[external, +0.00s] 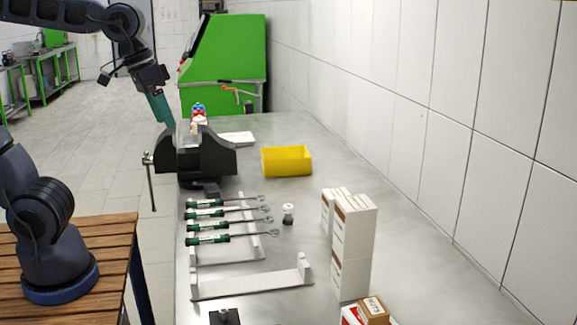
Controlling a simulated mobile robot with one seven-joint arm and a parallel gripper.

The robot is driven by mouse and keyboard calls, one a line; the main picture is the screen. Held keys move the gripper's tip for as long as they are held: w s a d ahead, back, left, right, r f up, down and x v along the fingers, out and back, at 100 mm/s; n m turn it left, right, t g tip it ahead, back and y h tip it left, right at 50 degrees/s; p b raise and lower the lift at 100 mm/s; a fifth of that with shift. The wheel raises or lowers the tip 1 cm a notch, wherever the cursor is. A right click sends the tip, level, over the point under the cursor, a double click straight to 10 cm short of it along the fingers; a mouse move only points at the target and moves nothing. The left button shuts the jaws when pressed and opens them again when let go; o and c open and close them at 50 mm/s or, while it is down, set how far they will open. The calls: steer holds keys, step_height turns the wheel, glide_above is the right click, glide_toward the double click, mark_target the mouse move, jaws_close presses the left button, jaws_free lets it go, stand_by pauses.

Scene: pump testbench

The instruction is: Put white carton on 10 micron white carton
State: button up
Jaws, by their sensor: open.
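Tall white cartons stand on the steel bench at the right. An upper white carton (357,232) with brown marks rests on a lower white carton (352,278). More white carton (327,208) shows just behind and to the left, partly hidden. The labels are too small to read, so I cannot tell which is the 10 micron one. My gripper (163,118) is at the upper left, pointing down beside the black vise, far from the cartons. It is open; its teal end is small, and I see no carton in it.
A black vise (205,158) and yellow bin (287,161) stand behind. Several green-handled tools (215,225) lie on a white rack. A brown box (372,309) is at the front. A tiled wall (470,130) bounds the right.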

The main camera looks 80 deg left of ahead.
steer(key=s+a+f+m, duration=0.2)
steer(key=s+f+m, duration=0.1)
steer(key=s, duration=0.5)
steer(key=shift+f+t+y, duration=0.3)
steer(key=shift+f+t, duration=0.1)
steer(key=shift+f, duration=0.25)
